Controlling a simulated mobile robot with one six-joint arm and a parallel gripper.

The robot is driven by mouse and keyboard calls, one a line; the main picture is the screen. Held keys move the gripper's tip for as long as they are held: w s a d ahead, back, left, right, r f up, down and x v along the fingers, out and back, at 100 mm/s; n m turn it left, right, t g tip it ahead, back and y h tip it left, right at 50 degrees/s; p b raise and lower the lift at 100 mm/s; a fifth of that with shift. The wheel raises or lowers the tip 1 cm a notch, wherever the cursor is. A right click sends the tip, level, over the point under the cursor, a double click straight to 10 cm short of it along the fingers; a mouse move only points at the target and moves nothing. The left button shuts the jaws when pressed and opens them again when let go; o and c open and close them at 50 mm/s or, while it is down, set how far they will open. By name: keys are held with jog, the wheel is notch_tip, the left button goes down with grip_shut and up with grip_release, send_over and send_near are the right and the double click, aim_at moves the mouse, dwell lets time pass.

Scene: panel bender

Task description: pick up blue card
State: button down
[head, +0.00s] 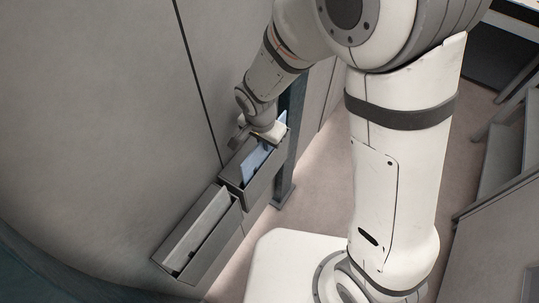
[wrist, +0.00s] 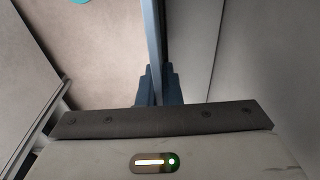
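The blue card (head: 255,164) stands on edge in the farther of two grey wall bins (head: 262,182) in the head view. Its upper far corner shows beyond my gripper (head: 262,132), which is at the top of this bin, over the card's upper part. My fingertips are hidden in the head view, so I cannot tell whether they touch the card.
The nearer grey bin (head: 205,237) holds a pale grey sheet or block. A dark blue post (head: 286,165) stands just behind the farther bin. A large grey wall or panel lies left. Floor (head: 318,190) is open right of the post; grey steps (head: 505,155) stand far right.

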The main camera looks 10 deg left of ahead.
notch_tip(320, 180, up, 28)
jog(key=b, duration=0.2)
jog(key=shift+b, duration=0.3)
jog(key=shift+f, duration=0.1)
dwell(0.3)
